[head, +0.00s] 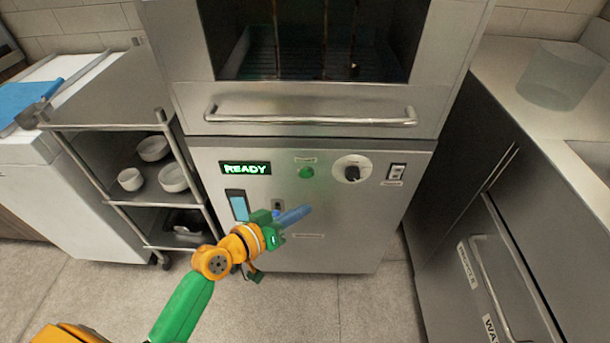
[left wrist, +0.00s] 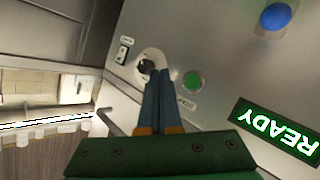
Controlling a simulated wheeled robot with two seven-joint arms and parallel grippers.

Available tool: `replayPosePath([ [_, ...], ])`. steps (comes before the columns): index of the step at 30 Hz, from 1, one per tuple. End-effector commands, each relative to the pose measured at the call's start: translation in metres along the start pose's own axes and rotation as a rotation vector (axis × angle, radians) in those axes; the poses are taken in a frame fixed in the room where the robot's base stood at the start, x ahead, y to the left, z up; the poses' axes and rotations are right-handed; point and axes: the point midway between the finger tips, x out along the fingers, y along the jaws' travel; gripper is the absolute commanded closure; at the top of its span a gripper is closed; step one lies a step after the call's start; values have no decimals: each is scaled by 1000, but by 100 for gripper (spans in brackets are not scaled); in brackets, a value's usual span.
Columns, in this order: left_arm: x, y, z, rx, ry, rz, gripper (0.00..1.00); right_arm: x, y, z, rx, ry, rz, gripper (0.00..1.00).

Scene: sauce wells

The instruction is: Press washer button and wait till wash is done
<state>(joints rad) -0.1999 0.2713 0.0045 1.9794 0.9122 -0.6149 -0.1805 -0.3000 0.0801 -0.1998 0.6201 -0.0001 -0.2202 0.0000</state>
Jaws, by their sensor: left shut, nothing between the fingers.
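The washer (head: 320,240) is a steel machine whose lower panel faces me. Its display (head: 245,169) reads READY in green. A round green button (head: 306,172) sits right of the display, with a dial (head: 352,168) and a switch (head: 396,172) further right. My left gripper (head: 308,209) is shut and empty, in front of the panel and below the green button in the head view. In the left wrist view its blue fingers (left wrist: 160,75) point toward the panel, between the dial (left wrist: 146,65) and the green button (left wrist: 193,81). I see no contact. My right gripper is out of view.
The upper washer chamber (head: 315,45) has a horizontal handle (head: 310,118) below it. A shelf rack (head: 110,128) with white bowls stands left. A steel counter (head: 530,110) with a clear container (head: 560,75) is at right. The floor (head: 335,300) in front is clear.

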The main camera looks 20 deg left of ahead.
Motion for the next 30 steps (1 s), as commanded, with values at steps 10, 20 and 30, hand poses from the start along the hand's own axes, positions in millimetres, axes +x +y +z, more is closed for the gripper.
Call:
replayPosePath([
  [10, 37, -28, -23, 0, 2, -1, 100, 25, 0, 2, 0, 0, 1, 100],
  [20, 52, -38, -37, 0, 0, -1, 100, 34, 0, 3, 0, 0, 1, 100],
  [30, 52, -38, -38, -1, 0, 0, 100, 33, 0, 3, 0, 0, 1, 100],
])
